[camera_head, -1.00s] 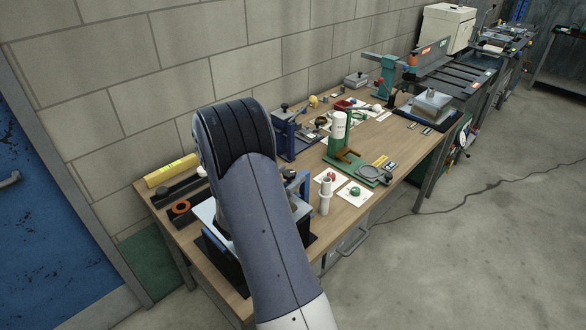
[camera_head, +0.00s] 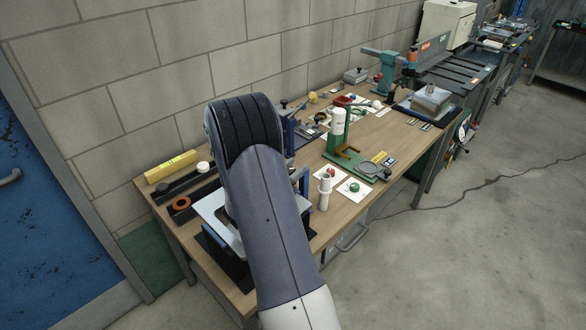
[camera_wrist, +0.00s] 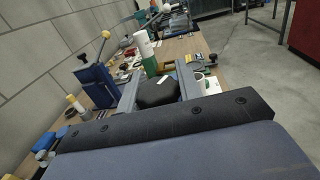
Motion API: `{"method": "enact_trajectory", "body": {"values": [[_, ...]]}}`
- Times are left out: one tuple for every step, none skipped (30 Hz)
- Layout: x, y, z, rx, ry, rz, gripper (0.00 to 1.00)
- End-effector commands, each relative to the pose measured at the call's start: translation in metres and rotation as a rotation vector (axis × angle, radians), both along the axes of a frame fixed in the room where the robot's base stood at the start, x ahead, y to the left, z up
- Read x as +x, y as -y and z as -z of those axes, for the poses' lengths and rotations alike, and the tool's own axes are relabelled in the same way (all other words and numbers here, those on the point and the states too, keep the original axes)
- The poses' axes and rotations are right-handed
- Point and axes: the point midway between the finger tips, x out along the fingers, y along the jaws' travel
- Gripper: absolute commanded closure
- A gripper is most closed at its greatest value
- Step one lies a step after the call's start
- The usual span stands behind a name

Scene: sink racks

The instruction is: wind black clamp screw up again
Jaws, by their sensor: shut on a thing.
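The black clamp screw's knob (camera_wrist: 157,93) shows in the wrist view between the two grey fingers of my gripper (camera_wrist: 158,88). The fingers stand on either side of it and are shut on it. The screw's lower part is hidden behind the dark edge of my wrist. In the head view my arm covers the gripper and the screw. A pale grey plate (camera_head: 208,208) on a black base (camera_head: 216,243) shows beside and under my arm at the bench's near end.
A white bottle on a green stand (camera_head: 337,124) and a white cylinder (camera_head: 324,192) stand right of my arm. A blue device (camera_wrist: 97,84) stands left of the fingers. An orange ring (camera_head: 181,204) and yellow bar (camera_head: 170,167) lie at the bench's left end.

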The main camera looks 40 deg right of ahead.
Motion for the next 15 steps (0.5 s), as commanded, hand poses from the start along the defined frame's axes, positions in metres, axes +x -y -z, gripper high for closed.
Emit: {"method": "enact_trajectory", "body": {"values": [[-0.0001,0.0,-0.0001,0.0,0.0,0.0,0.83],[-0.0001,0.0,-0.0001,0.0,0.0,0.0,0.85],[-0.0001,0.0,-0.0001,0.0,0.0,0.0,0.89],[-0.0001,0.0,-0.0001,0.0,0.0,0.0,0.89],[-0.0001,0.0,0.0001,0.0,0.0,0.0,0.89],[-0.0002,0.0001,0.0005,0.0,0.0,-0.003,0.89],[-0.0002,0.0002,0.0011,0.0,0.001,-0.008,0.89],[0.0,0.0004,0.0017,0.0,0.001,-0.015,0.89],[0.0002,0.0007,0.0022,-0.002,0.002,-0.029,0.89],[0.0001,0.0008,0.0028,-0.002,0.002,-0.041,0.89],[0.0003,0.0008,0.0039,-0.002,0.002,-0.057,0.89],[0.0008,0.0008,0.0042,-0.001,0.003,-0.081,0.89],[0.0009,0.0006,0.0049,-0.001,0.003,-0.099,0.89],[0.0014,0.0004,0.0051,-0.001,0.004,-0.119,0.89],[0.0019,0.0004,0.0049,-0.002,0.005,-0.143,0.89]]}}
